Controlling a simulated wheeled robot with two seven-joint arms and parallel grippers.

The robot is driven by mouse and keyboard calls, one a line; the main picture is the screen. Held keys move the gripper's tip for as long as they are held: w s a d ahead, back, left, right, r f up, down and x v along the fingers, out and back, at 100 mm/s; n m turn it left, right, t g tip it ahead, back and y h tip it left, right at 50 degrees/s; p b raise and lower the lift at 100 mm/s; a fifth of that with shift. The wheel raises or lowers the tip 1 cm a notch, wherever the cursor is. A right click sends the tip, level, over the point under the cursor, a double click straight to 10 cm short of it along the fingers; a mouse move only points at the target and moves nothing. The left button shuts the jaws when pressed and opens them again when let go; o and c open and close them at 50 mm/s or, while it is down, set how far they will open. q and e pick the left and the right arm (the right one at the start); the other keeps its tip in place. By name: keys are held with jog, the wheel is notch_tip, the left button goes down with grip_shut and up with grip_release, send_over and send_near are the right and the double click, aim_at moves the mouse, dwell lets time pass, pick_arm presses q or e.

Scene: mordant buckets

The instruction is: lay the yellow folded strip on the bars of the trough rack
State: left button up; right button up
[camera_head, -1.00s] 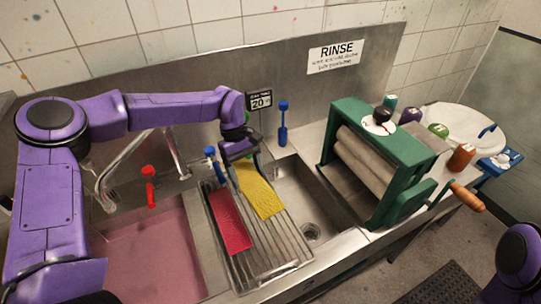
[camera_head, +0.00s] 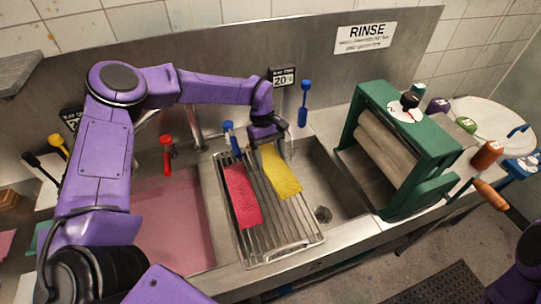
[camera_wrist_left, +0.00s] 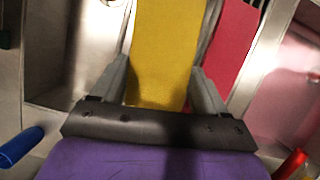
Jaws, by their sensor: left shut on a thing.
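The yellow folded strip (camera_head: 282,177) lies along the right part of the trough rack (camera_head: 290,230) in the head view, or just above its bars; I cannot tell if it touches them all along. My left gripper (camera_head: 267,141) is shut on the strip's far end. In the left wrist view the strip (camera_wrist_left: 166,55) runs away from between the two fingers (camera_wrist_left: 165,92). A red strip (camera_head: 242,194) lies on the bars to the left of the yellow one, and it also shows in the left wrist view (camera_wrist_left: 230,40). My right gripper is not in view.
A pink-filled basin (camera_head: 175,225) is left of the rack, and an empty steel basin (camera_head: 325,185) is right of it. A green roller press (camera_head: 420,130) stands further right. Red (camera_head: 168,150) and blue (camera_head: 230,138) tap handles stand near the rack's far side.

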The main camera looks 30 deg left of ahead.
aim_at(270, 170)
pick_arm(q)
jog(key=shift+s+r, duration=0.2)
jog(key=shift+s, duration=0.15)
jog(key=shift+w+d+f+b, duration=0.1)
jog(key=shift+d+f+b, duration=0.05)
jog(key=shift+f+b, duration=0.2)
notch_tip(270, 170, down, 6)
jog(key=b, duration=0.5)
jog(key=shift+f, duration=0.1)
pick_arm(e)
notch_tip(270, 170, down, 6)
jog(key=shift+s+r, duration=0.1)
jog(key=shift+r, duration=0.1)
pick_arm(q)
jog(key=o, duration=1.1)
